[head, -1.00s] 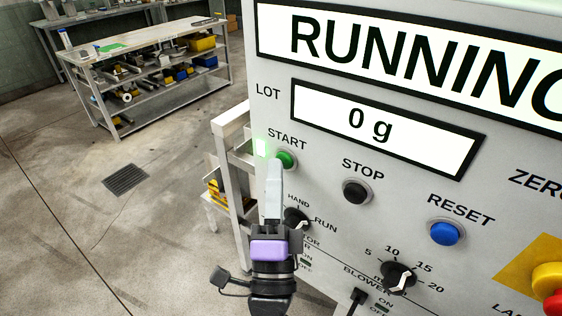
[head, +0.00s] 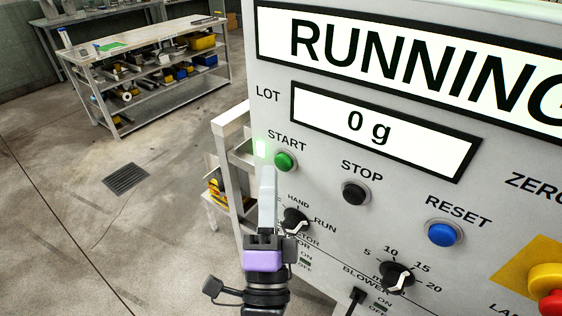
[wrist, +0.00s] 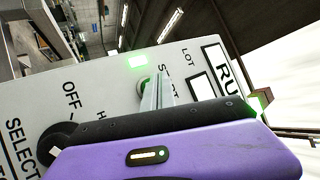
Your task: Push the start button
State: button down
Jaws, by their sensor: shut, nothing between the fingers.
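The green start button (head: 285,161) sits on the grey control panel (head: 320,185) under the label START, with a green glow at the panel's left edge beside it. The top display (head: 420,60) reads RUNNING and the lot display (head: 380,128) reads 0 g. My gripper (head: 267,172) is shut and empty, its fingertips just below and left of the button in the head view. In the wrist view the fingers (wrist: 157,92) reach toward the button (wrist: 143,83), which they partly cover. A small gap shows between tips and button in the head view.
Right of the start button are the black stop button (head: 355,192) and blue reset button (head: 443,233). Below are the hand/run selector (head: 295,221), a speed dial (head: 397,276) and a red stop knob (head: 550,290). A workbench (head: 140,60) stands back left; the floor there is open.

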jog(key=shift+s+a+p, duration=0.35)
jog(key=shift+s+a, duration=0.45)
jog(key=shift+s, duration=0.2)
jog(key=shift+s+a+p, duration=0.3)
jog(key=shift+s+a, duration=0.45)
jog(key=shift+s, duration=0.2)
jog(key=shift+y, duration=0.3)
